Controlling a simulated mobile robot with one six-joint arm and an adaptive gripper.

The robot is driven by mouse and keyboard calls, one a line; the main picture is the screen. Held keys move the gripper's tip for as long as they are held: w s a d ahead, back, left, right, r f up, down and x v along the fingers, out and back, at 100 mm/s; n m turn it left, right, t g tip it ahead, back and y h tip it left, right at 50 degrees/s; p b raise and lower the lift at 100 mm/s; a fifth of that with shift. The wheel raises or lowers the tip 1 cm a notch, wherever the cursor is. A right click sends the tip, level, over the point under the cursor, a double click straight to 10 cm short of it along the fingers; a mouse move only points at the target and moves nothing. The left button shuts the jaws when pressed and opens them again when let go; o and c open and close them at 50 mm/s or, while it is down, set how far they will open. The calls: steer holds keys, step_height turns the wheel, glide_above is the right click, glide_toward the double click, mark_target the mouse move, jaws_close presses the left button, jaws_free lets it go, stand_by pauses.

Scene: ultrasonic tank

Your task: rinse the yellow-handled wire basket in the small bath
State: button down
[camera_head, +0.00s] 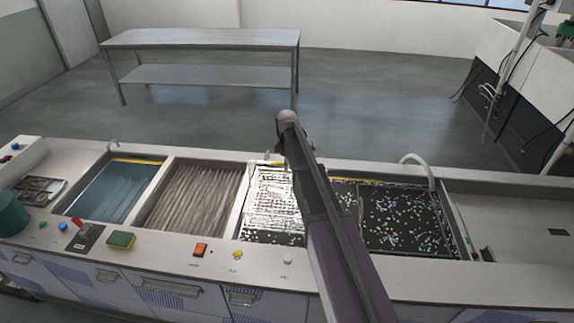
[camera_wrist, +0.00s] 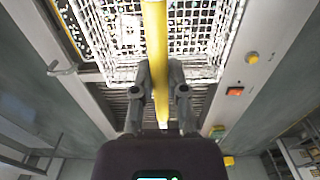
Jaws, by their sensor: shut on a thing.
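The wire basket (camera_head: 272,188) is a bright white mesh in the head view, at the left part of the dark speckled basin and left of my arm. In the wrist view its mesh (camera_wrist: 205,40) fills the upper middle, with the yellow handle (camera_wrist: 155,45) running down the centre. My gripper (camera_wrist: 162,88) is shut on the yellow handle. In the head view my arm hides part of the basket and the gripper. I cannot tell the basket's exact height over the basin. The task does not let me tell which basin is the small bath.
A blue-water basin (camera_head: 115,190) is at the left, beside a grey ribbed basin (camera_head: 190,197). A speckled basin (camera_head: 400,218) with a curved white pipe (camera_head: 420,163) lies right of my arm. An orange switch (camera_head: 200,250) and a yellow button (camera_head: 238,254) sit on the front ledge.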

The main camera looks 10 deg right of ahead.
steer(key=shift+r+p, duration=1.15)
steer(key=shift+r, duration=0.35)
stand_by(5.2)
